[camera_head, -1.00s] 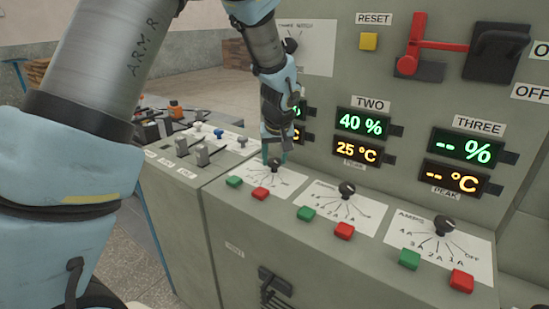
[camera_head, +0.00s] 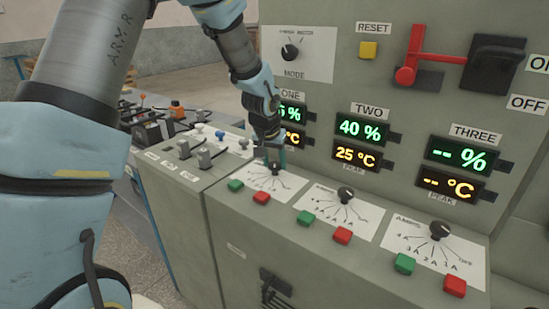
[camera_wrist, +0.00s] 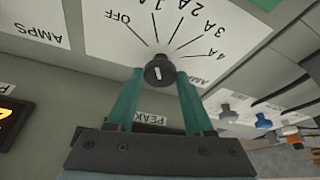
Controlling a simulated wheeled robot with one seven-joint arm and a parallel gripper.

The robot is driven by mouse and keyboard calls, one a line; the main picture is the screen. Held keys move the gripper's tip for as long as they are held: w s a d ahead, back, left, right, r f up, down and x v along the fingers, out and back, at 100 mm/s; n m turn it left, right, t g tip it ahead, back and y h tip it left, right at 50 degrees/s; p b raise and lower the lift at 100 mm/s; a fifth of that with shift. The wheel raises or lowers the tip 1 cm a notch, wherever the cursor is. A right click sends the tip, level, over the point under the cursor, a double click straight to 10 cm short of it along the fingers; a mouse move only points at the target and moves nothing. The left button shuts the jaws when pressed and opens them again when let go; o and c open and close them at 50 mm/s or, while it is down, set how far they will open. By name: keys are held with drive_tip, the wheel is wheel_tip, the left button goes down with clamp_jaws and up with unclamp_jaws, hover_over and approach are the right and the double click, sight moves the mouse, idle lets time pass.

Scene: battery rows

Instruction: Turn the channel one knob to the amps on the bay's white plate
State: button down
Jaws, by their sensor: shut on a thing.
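The channel one knob (camera_wrist: 160,70) is dark and round, with a white pointer mark. My gripper (camera_wrist: 160,76) is shut on it, one green finger on each side. In the wrist view the mark points roughly up the picture, towards the low end of the scale; I cannot tell its exact setting. In the head view my gripper (camera_head: 275,164) partly hides the knob.
Channel two's knob (camera_head: 346,194) and channel three's knob (camera_head: 440,231) stand to the right. Green (camera_head: 235,186) and red (camera_head: 262,198) buttons sit just in front of channel one's card. Displays (camera_head: 362,126) are behind, and levers (camera_head: 204,158) stand to the left.

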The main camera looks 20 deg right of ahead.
idle(0.3)
drive_tip(key=shift+c, duration=1.5)
unclamp_jaws()
drive_tip(key=shift+r, duration=0.1)
drive_tip(key=b+v, duration=0.1)
drive_tip(key=v, duration=0.9)
drive_tip(key=shift+a+r, duration=0.2)
drive_tip(key=shift+r, duration=0.05)
drive_tip(key=shift+s, duration=0.1)
